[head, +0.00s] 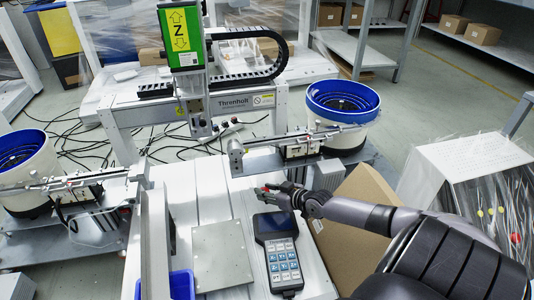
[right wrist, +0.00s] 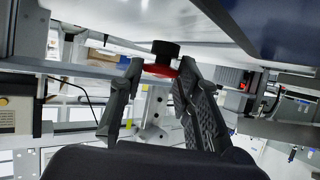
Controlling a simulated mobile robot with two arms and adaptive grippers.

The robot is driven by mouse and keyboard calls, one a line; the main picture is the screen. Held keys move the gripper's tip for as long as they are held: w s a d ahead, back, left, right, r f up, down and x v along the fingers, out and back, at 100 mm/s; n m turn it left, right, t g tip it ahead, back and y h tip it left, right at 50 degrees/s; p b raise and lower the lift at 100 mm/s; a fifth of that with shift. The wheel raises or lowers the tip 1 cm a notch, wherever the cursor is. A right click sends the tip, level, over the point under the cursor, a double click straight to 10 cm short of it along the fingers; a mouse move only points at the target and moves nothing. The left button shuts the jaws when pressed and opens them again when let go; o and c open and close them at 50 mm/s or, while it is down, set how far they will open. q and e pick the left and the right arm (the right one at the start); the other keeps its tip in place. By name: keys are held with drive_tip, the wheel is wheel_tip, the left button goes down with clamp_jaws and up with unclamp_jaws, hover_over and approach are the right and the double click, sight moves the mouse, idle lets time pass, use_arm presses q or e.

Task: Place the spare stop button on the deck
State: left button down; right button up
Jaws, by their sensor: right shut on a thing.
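The spare stop button (right wrist: 163,60), red with a black round part, is between the fingertips of my right gripper (right wrist: 160,72) in the right wrist view. In the head view my right gripper (head: 270,194) is over the right part of the pale slotted deck (head: 213,190), shut on the button, of which only small bits of red show. I cannot tell the gap between button and deck. My left gripper is not in view.
A handheld pendant (head: 278,252) and a square metal plate (head: 221,257) lie on the deck in front of the gripper. A blue bin (head: 182,285) is at the lower left. A feeder bowl (head: 343,101) and track stand behind; a cardboard box (head: 352,222) is at the right.

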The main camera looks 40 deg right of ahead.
sight(267, 205)
wheel_tip(267, 205, down, 4)
drive_tip(key=b, duration=0.2)
drive_tip(key=shift+r+b, duration=0.2)
drive_tip(key=shift+b, duration=0.15)
drive_tip(key=shift+r, duration=0.15)
drive_tip(key=o, duration=0.9)
drive_tip(key=shift+c, duration=0.2)
